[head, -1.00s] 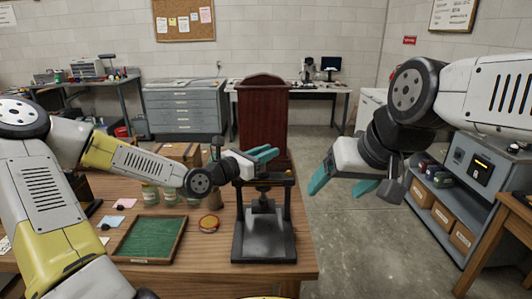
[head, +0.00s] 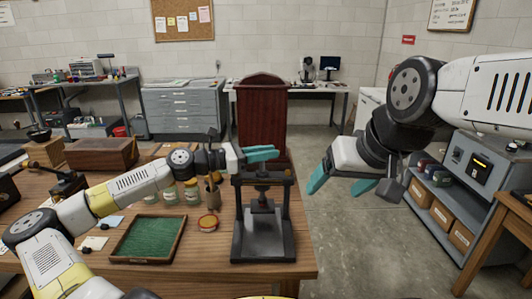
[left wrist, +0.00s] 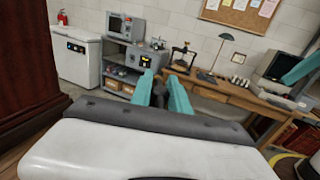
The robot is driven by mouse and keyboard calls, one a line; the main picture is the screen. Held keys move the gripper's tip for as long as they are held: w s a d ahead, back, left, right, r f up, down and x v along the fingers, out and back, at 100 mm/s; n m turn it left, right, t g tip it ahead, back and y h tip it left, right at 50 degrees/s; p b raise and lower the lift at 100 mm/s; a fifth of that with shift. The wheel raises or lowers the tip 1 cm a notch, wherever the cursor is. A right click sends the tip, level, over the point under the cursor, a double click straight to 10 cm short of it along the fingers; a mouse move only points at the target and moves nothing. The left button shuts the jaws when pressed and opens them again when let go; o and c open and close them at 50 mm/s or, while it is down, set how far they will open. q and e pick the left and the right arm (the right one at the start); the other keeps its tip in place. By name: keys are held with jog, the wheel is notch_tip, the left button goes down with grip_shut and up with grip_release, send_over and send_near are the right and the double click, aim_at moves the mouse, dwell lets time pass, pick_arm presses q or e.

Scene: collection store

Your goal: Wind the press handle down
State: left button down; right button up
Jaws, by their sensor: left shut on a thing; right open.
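The dark metal press (head: 264,240) stands upright on the wooden workbench near its right end. It has a flat base, two posts, a crossbar and a central screw. My left gripper (head: 263,153) is just above the crossbar, its teal fingers pointing right. In the left wrist view the fingers (left wrist: 165,92) are closed around a dark upright piece (left wrist: 159,94), which looks like part of the press handle. Most of the handle is hidden by the gripper. My right gripper (head: 340,180) is open and empty, in the air right of the press, over the floor.
A grey shelf unit (head: 446,205) is at right, with open floor between.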

pick_arm(q)
jog(key=m+g, duration=0.1)
jog(key=g, duration=0.1)
jog(key=m+g, duration=0.2)
jog(key=g, duration=0.1)
jog(key=shift+m+g+h, duration=0.3)
jog(key=shift+h, duration=0.1)
jog(key=m+g, duration=0.2)
jog(key=g, duration=0.1)
jog(key=m+g+y, duration=0.1)
jog(key=g, duration=0.1)
jog(key=shift+s+m, duration=0.3)
jog(key=shift+s, duration=0.05)
jog(key=m+g, duration=0.1)
jog(key=g, duration=0.1)
jog(key=m+g+y, duration=0.1)
jog(key=shift+s+f+m+g+y, duration=0.1)
jog(key=shift+s+m+g+y, duration=0.05)
jog(key=shift+m+g+y, duration=0.2)
jog(key=shift+s+a+f+m+g+y, duration=0.1)
jog(key=shift+s+m+g+y, duration=0.05)
jog(key=shift+m+g+y, duration=0.7)
jog(key=shift+s+a+m+g+y, duration=0.15)
jog(key=shift+m+g+y, duration=0.35)
jog(key=shift+g, duration=0.6)
jog(key=shift+y, duration=0.3)
jog(key=c, duration=1.3)
grip_release()
jog(key=shift+o, duration=0.2)
